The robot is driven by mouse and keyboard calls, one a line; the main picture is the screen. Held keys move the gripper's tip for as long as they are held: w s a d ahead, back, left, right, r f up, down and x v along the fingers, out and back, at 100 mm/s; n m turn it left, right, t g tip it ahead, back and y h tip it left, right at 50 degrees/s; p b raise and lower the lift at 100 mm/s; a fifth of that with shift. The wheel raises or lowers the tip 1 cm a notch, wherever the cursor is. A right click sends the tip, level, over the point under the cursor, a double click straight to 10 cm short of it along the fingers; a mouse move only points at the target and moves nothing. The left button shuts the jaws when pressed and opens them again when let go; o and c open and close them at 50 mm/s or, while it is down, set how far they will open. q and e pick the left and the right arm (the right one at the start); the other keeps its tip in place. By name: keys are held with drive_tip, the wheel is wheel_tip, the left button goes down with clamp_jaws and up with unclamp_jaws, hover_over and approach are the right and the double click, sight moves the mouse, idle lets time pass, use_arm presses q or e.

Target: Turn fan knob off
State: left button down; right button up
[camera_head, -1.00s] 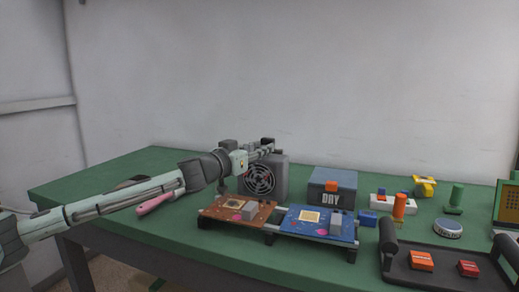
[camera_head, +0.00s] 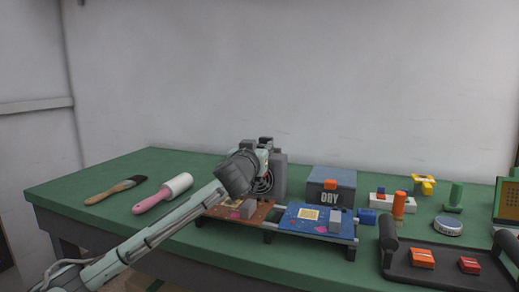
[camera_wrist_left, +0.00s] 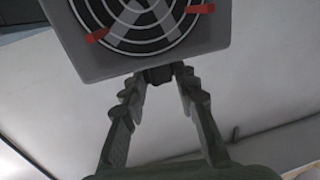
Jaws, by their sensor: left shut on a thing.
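The grey fan box (camera_head: 281,177) stands on the green table behind the circuit boards, its round grille partly hidden by my left arm. In the left wrist view the fan (camera_wrist_left: 150,25) fills the top, with a dark grille and red marks. The small dark fan knob (camera_wrist_left: 158,75) sticks out from the fan's edge between my fingertips. My left gripper (camera_wrist_left: 161,72) is shut on the knob; in the head view it is at the fan's top, and the knob's angle cannot be told. My right gripper is not in view.
A brown board (camera_head: 262,214) and a blue board (camera_head: 296,221) lie on a rack in front of the fan. A DRY box (camera_head: 331,191) stands right of it. A brush (camera_head: 115,189) and a pink-handled roller (camera_head: 153,199) lie left. A dark tray (camera_head: 443,272) is at the right.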

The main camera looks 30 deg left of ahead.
use_arm(q)
drive_tip(key=shift+r, duration=0.1)
drive_tip(key=c, duration=1.1)
unclamp_jaws()
drive_tip(key=shift+c, duration=0.2)
drive_tip(key=v, duration=1.2)
